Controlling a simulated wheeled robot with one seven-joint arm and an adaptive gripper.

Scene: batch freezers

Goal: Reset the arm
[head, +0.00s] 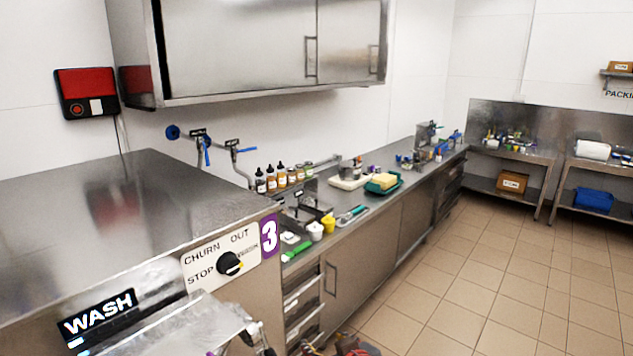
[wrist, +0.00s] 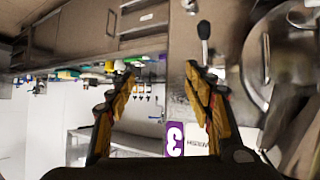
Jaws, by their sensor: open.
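My gripper (wrist: 160,76) shows in the wrist view with its two yellow-and-black fingers spread apart. Nothing is between the fingertips. A round metal part (wrist: 262,60) of the machine is at the right of that view. In the head view the freezer's steel top (head: 130,205) fills the left, with a CHURN/STOP/OUT dial (head: 229,263) on its front. I cannot make out my gripper clearly in the head view.
A steel counter (head: 390,190) runs back along the wall with bottles (head: 283,178), a green tray (head: 384,187) and tools. A wall cabinet (head: 270,45) hangs above. Steel tables (head: 512,150) stand at the back right. The tiled floor (head: 480,270) at the right is clear.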

